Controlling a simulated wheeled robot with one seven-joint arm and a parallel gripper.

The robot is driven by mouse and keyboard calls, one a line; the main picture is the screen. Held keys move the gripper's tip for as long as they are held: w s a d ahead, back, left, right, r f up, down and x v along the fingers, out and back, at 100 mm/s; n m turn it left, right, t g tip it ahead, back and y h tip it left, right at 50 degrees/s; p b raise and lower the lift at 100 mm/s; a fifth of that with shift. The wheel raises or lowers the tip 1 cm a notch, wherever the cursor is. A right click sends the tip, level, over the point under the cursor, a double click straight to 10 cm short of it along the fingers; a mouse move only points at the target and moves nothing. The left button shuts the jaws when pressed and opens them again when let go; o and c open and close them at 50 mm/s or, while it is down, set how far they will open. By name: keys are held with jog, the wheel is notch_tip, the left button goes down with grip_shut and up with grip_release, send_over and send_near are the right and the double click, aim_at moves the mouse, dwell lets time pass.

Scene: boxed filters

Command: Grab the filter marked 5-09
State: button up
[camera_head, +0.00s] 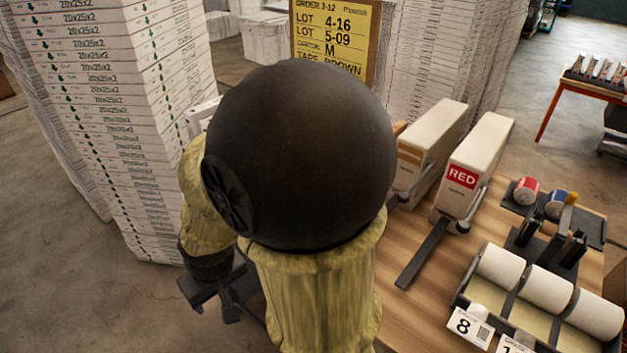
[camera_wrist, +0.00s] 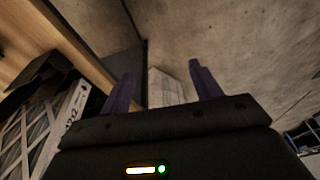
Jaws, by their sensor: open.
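No filter with a readable 5-09 mark shows. The number 5-09 is readable only on a yellow order sign (camera_head: 331,38) at the back, as a lot line. In the wrist view, a filter (camera_wrist: 74,112) with a white edge and a pleated face stands at the left, its printing only partly legible. My gripper (camera_wrist: 162,82) is open with nothing between its two fingers, pointing past the table edge toward the floor. In the head view my own arm covers the middle, and the gripper is partly hidden at lower left.
Tall stacks of white boxed filters (camera_head: 110,110) stand at left, with more behind the sign. The wooden table (camera_head: 405,310) at right holds a dispenser marked RED (camera_head: 474,165), a similar one beside it, white label rolls (camera_head: 545,288) and small tape rolls (camera_head: 526,190). Floor is clear at lower left.

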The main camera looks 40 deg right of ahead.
jog(key=w+d+f+m+t+h+b, duration=0.2)
jog(key=w+f+m+t, duration=0.15)
jog(key=w, duration=0.45)
jog(key=w+d+f+m+t+h+b, duration=0.15)
jog(key=w+m, duration=0.25)
jog(key=w, duration=0.4)
jog(key=w+d+f+m+h+b, duration=0.2)
jog(key=d+f+m+h, duration=0.15)
jog(key=d+h, duration=0.25)
jog(key=s+d+r+m+g+h+b, duration=0.1)
jog(key=s+d+r+m+g+h, duration=0.1)
jog(key=s+m+g+h, duration=0.4)
jog(key=shift+s+d+g+h, duration=0.25)
jog(key=shift+d+h, duration=0.5)
jog(key=shift+h, duration=0.5)
jog(key=w+d+p, duration=0.1)
jog(key=d+p, duration=0.1)
jog(key=d, duration=1)
